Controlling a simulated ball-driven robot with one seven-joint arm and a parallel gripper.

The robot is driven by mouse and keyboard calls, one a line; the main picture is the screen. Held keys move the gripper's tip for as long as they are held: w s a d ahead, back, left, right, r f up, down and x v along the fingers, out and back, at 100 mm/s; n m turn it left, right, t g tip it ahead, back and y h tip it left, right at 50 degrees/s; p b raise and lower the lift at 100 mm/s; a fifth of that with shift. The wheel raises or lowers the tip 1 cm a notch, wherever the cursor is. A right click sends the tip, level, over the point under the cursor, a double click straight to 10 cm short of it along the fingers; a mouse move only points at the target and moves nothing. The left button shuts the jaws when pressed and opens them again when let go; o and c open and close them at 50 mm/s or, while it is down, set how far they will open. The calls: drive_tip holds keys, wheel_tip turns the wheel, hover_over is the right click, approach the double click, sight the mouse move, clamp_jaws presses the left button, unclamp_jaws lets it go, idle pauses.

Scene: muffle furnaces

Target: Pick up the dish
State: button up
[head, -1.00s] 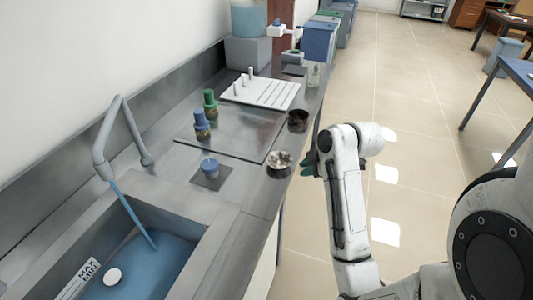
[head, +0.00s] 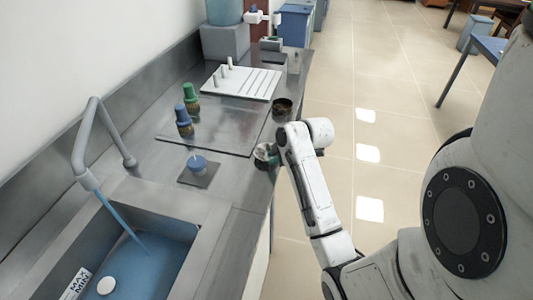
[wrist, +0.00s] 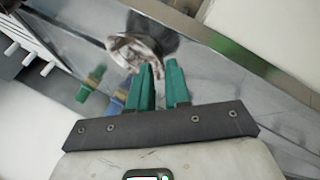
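A small round dish (head: 262,156) with a pale, mottled inside sits near the right edge of the grey counter, partly hidden by my arm in the head view. A second, darker dish (head: 283,105) stands farther back along the same edge. In the wrist view one dish (wrist: 128,52) with a shiny, brown-stained inside lies just beyond my fingertips; I cannot tell for sure which of the two it is. In the head view the fingers are mostly hidden behind my wrist, beside the near dish.
Blue- and green-capped bottles (head: 184,122) stand on a dark plate (head: 225,138) left of the dishes. A white rack (head: 243,82) is farther back. A blue-capped item (head: 197,162) on a small pad and a sink (head: 150,262) are nearer. Open floor (head: 340,120) lies to the right.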

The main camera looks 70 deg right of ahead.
drive_tip(key=shift+x, duration=1)
clamp_jaws()
drive_tip(key=shift+r, duration=0.1)
